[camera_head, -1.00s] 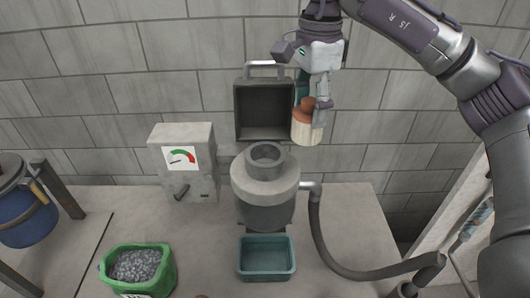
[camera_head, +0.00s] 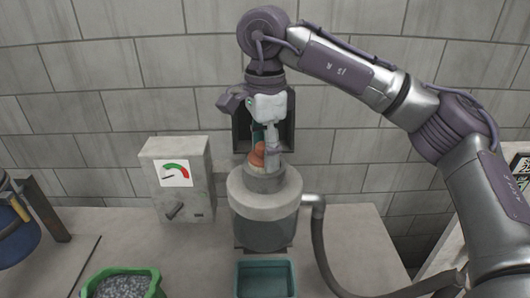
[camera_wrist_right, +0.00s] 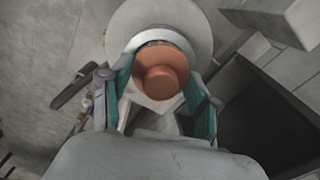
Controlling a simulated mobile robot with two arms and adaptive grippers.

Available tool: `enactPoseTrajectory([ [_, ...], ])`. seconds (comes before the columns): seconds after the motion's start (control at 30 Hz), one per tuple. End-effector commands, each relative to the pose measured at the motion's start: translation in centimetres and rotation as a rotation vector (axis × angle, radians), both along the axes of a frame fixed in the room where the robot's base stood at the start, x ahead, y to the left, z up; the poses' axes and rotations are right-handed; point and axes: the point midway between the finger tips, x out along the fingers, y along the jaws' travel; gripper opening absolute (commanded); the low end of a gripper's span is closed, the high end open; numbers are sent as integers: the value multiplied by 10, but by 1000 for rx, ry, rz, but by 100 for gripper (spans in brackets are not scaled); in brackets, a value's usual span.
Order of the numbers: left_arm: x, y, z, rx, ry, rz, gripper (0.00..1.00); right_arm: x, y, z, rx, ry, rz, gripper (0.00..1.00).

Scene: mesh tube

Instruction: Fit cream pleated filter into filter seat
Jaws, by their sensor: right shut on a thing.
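The filter's orange-brown cap (camera_head: 257,155) shows at the top of the grey cylindrical filter seat (camera_head: 265,195); its cream pleated body is hidden in the head view. My right gripper (camera_head: 265,150) is shut on the filter from above, over the seat's raised collar. In the right wrist view the round cap (camera_wrist_right: 160,70) sits between the teal finger pads of my right gripper (camera_wrist_right: 160,85), with the pale round housing (camera_wrist_right: 160,20) around and behind it. How deep the filter sits cannot be told. My left gripper is not in view.
An open dark lid (camera_head: 286,125) stands behind the seat. A gauge box (camera_head: 177,180) is at left, a teal tray (camera_head: 265,279) in front, a green bag of grey granules (camera_head: 122,284) at front left. A hose (camera_head: 322,240) runs off to the right.

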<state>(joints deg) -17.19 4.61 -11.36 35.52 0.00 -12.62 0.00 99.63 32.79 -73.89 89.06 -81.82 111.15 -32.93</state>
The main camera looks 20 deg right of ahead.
Motion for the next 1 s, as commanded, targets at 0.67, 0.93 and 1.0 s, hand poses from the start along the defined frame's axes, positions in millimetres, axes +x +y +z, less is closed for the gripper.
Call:
enactPoseTrajectory([
  [0.67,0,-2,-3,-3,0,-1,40,0,0,-4,0,0,0,86],
  [0.93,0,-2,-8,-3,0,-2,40,1,0,23,1,-4,-2,86],
  [1.0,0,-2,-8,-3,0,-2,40,1,0,42,0,-6,-3,86],
])
